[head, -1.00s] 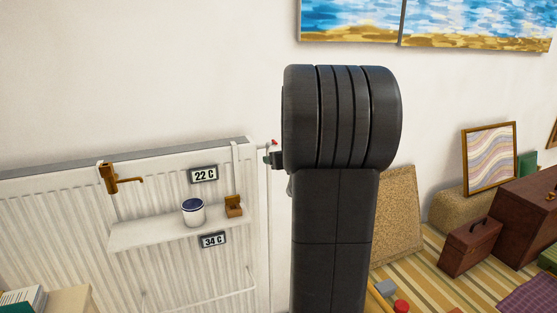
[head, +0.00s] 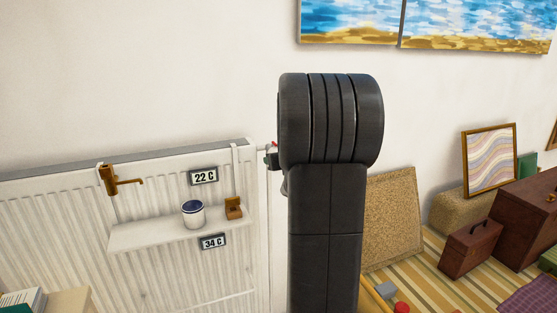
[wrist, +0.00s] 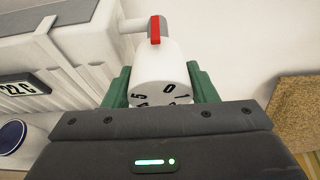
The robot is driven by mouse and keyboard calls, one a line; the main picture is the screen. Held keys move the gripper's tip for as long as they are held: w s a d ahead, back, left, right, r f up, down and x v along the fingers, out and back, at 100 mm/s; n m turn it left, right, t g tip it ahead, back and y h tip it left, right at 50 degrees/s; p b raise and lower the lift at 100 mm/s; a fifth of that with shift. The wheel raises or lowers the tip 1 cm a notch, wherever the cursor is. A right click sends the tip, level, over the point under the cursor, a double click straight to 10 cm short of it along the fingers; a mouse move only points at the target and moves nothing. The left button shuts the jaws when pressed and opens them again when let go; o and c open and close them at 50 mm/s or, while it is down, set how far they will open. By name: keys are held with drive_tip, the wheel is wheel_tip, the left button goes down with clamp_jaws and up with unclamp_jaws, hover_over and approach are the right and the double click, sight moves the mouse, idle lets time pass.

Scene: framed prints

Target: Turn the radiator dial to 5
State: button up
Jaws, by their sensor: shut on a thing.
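The white radiator dial (wrist: 160,72) is in the middle of the wrist view, with black numbers on its near face. The 0 is near the top, the 5 is to its left and the 1 to its right. A red marker (wrist: 154,30) stands on the grey valve neck behind the dial, roughly above the gap between 5 and 0. My gripper (wrist: 160,84) is shut on the dial, one green finger on each side. In the head view my arm covers most of the gripper, and I cannot make out the dial. The white radiator (head: 60,225) is at left.
A shelf (head: 150,236) on the radiator holds a white pot (head: 193,213) and a small brown box (head: 234,208). A cork-like board (head: 392,218) leans on the wall at right.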

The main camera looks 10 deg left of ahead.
drive_tip(key=m+y+p, duration=0.1)
drive_tip(key=m+p, duration=0.1)
drive_tip(key=shift+r+g+p, duration=0.1)
drive_tip(key=shift+g+p, duration=0.25)
drive_tip(key=shift+g, duration=0.05)
drive_tip(key=m+y+p, duration=0.1)
drive_tip(key=m, duration=0.1)
drive_tip(key=shift+m+g+y, duration=0.3)
drive_tip(key=shift+g+y, duration=0.1)
drive_tip(key=m+y+b, duration=0.1)
drive_tip(key=m, duration=0.2)
drive_tip(key=shift+y, duration=0.4)
drive_tip(key=shift+a+m+y+b, duration=0.1)
drive_tip(key=shift+m+y+b, duration=0.45)
drive_tip(key=shift+m, duration=0.45)
drive_tip(key=o, duration=1)
drive_tip(key=shift+c, duration=0.2)
drive_tip(key=shift+s, duration=0.1)
